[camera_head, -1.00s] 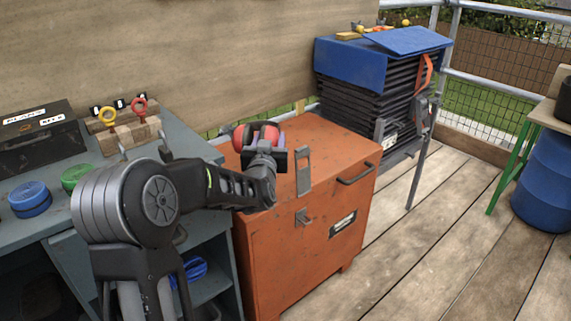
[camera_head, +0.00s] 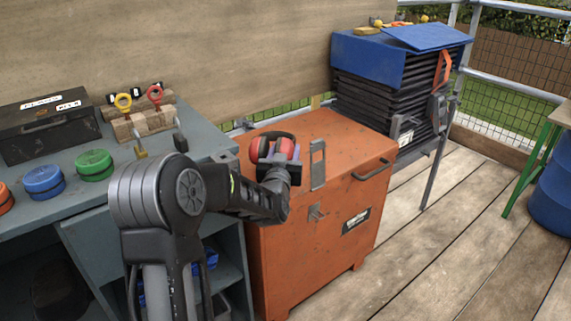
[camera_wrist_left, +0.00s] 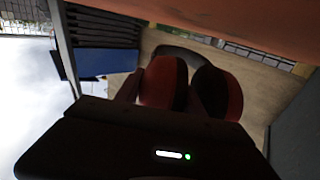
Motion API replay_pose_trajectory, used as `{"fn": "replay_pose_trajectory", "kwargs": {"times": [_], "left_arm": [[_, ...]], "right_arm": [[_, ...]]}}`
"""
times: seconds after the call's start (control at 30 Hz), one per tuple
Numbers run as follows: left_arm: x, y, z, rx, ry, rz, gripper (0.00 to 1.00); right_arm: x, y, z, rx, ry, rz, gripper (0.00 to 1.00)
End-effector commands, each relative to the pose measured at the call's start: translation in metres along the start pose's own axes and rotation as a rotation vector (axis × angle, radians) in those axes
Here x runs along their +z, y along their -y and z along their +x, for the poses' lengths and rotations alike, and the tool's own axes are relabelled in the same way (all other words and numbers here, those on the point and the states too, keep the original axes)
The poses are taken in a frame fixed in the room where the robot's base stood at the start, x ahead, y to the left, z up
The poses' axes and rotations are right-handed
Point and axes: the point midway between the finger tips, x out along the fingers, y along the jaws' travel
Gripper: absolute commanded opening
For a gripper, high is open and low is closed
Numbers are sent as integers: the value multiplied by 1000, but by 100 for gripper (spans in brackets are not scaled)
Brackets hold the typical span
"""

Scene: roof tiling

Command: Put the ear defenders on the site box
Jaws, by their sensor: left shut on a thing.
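The ear defenders (camera_head: 286,147) have red cups and a dark headband. In the head view they show at the left part of the orange site box's top (camera_head: 345,135); I cannot tell whether they touch it. My left gripper (camera_head: 279,163) is shut on them, and my wrist hides part of the near cup. The left wrist view shows both red cups (camera_wrist_left: 163,82) just beyond the gripper body, with the dark headband behind them. The orange surface of the box (camera_wrist_left: 245,25) runs along the top of that view. My right gripper is not in view.
The grey workbench (camera_head: 110,165) at left carries a black case (camera_head: 48,128), padlocks on a wooden block and blue and green round tins. A black stack under a blue cover (camera_head: 370,60) stands behind the box.

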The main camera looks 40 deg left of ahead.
Motion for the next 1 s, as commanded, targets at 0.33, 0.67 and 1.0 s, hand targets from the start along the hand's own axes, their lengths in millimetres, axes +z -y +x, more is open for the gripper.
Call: {"fn": "replay_pose_trajectory", "kwargs": {"times": [0.33,0.67,1.0], "left_arm": [[34,0,0,0,-1,0,0],[37,0,0,0,-2,0,0],[40,0,0,0,0,0,62]], "right_arm": [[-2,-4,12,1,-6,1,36],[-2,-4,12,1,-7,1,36],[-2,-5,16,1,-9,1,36]]}}
